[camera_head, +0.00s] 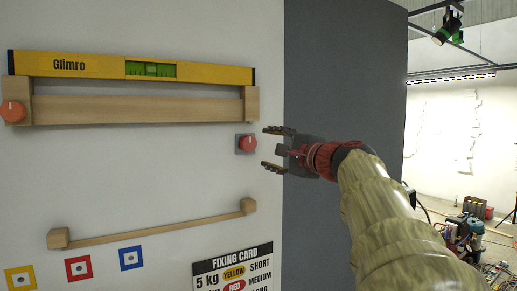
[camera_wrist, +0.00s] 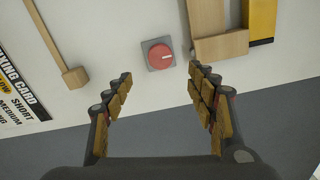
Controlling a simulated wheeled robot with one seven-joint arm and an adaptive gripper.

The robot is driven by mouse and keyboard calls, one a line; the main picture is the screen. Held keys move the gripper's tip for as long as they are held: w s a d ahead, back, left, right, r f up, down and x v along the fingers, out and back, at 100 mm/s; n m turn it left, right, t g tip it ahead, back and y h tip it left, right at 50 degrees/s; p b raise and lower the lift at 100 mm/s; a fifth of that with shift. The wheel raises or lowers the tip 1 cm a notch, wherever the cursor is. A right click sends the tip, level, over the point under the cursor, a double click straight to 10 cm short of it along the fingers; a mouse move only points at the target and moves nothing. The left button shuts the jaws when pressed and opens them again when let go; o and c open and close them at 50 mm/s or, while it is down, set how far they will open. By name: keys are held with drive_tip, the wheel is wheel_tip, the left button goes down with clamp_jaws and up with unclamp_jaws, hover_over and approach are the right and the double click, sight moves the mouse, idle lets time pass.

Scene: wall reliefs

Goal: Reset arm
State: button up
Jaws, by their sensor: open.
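My gripper (camera_head: 271,147) is open and empty, at the end of my arm, which reaches in from the lower right. Its fingers point at the white wall panel, just right of a red round knob on a grey square plate (camera_head: 247,143). In the wrist view my gripper (camera_wrist: 158,80) has its fingers spread wide. The red knob (camera_wrist: 159,57) shows beyond and between the fingertips, and no contact with it is visible.
A yellow level (camera_head: 100,66) rests on an upper wooden shelf (camera_head: 140,110), with another red knob (camera_head: 13,111) at its left end. A thin wooden rail (camera_head: 150,230), coloured squares and a fixing card (camera_head: 235,270) are below. A dark grey panel (camera_head: 340,80) stands right.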

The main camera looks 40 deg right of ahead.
idle(0.6)
drive_tip(key=s+a+f+n+g+y, duration=0.1)
drive_tip(key=s+a+f+n+g, duration=0.2)
drive_tip(key=f, duration=0.9)
drive_tip(key=a+f+n+g+y, duration=0.1)
drive_tip(key=a+f+n+g, duration=0.25)
drive_tip(key=f, duration=0.85)
drive_tip(key=s+a+f+n+g+b, duration=0.2)
drive_tip(key=s+a+f+n, duration=0.25)
drive_tip(key=a+f, duration=0.35)
drive_tip(key=s+a+f+n+g+y+b, duration=0.15)
drive_tip(key=s+a+f+n, duration=0.3)
drive_tip(key=f, duration=0.55)
drive_tip(key=s+a+f+n+g+b, duration=0.2)
drive_tip(key=s+a+f+n, duration=0.25)
drive_tip(key=a+f, duration=0.35)
drive_tip(key=s+a+f+n+b, duration=0.2)
drive_tip(key=a+f+n, duration=0.1)
drive_tip(key=a, duration=0.4)
drive_tip(key=shift+s+y, duration=0.25)
drive_tip(key=shift+y, duration=0.2)
